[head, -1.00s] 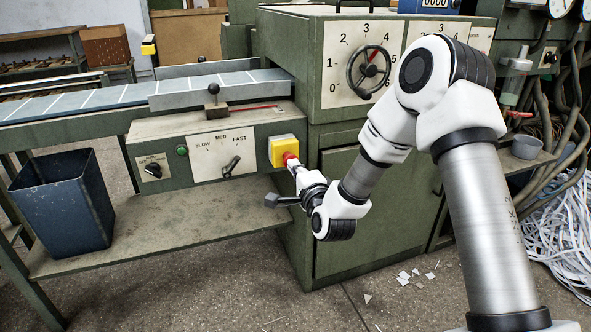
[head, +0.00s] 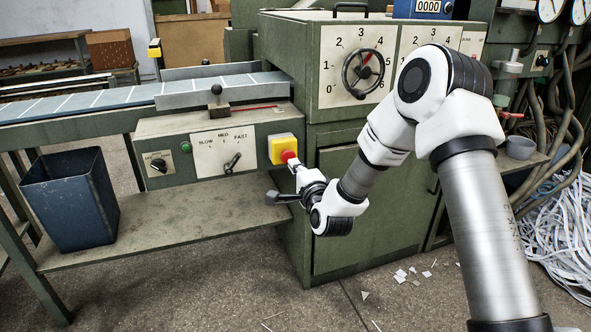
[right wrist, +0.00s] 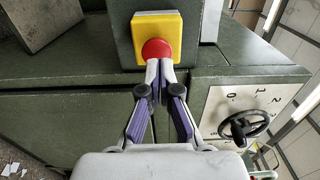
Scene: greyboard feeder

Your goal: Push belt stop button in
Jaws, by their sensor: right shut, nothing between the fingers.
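The belt stop button is a red round button (head: 287,155) on a yellow box (head: 281,148), at the right end of the green control panel in the head view. In the right wrist view the red button (right wrist: 156,50) stands on its yellow box (right wrist: 169,27) at top centre. My right gripper (head: 294,164) is shut and empty, with its fingertips at the button's lower edge. In the right wrist view the closed fingertips (right wrist: 159,66) overlap the bottom of the red cap and appear to touch it. How far the button is pressed cannot be told. My left gripper is not in view.
The panel (head: 223,150) also carries a speed lever (head: 232,163), a green button and a black knob (head: 158,165). The belt (head: 100,100) runs above it. A handwheel (head: 363,74) is on the cabinet to the right. A blue bin (head: 72,200) stands at the left.

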